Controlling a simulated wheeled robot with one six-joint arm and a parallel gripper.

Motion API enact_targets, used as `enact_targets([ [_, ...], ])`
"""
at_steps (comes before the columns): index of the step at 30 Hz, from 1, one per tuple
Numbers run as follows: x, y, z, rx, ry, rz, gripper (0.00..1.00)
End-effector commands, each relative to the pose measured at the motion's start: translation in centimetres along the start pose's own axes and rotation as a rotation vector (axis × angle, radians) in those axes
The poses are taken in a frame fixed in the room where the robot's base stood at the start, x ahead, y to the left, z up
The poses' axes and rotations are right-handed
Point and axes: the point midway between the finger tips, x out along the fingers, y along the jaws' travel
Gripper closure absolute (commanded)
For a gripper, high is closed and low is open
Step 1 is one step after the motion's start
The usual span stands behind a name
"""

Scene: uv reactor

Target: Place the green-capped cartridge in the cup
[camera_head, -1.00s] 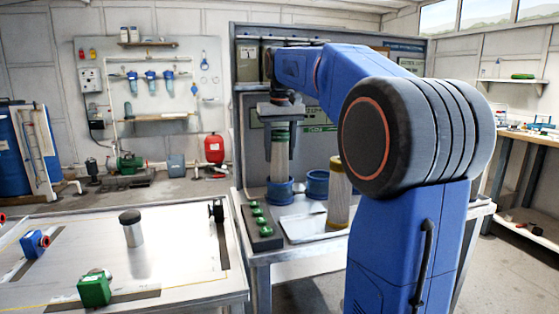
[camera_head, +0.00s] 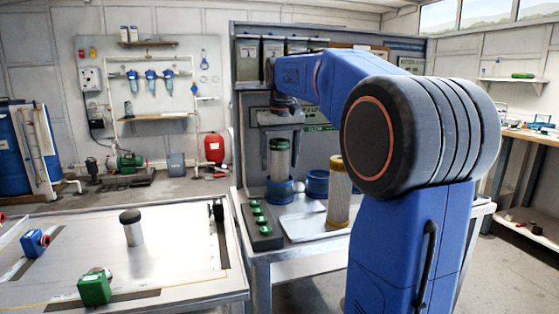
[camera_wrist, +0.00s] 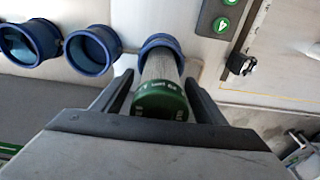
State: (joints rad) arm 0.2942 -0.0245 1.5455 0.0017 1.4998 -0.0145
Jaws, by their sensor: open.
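The green-capped cartridge (camera_head: 278,161) stands upright in the left blue cup (camera_head: 280,191) on the bench, its lower end hidden inside the cup. In the wrist view, the green cap (camera_wrist: 160,106) faces me and the mesh body runs down into the cup (camera_wrist: 160,41). My gripper (camera_head: 280,146) is open, pointing down at the cartridge's top. Its two fingers (camera_wrist: 162,88) stand on either side of the cartridge, with gaps visible in the wrist view.
Two more blue cups (camera_wrist: 93,49) (camera_wrist: 30,43) are beside the filled one. A yellowish cartridge (camera_head: 339,192) stands on the white tray (camera_head: 303,227) to the right. A dark strip with green numbered markers (camera_head: 258,223) lies in front. A separate table (camera_head: 180,262) is at left.

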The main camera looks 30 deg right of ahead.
Motion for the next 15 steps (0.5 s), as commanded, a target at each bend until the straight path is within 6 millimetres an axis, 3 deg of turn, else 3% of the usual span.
enact_targets([
  [5,-1.5,0.0,-0.1,0.0,0.002,0.0,0.34],
  [15,-7.9,0.0,-0.1,0.0,0.003,0.0,0.34],
])
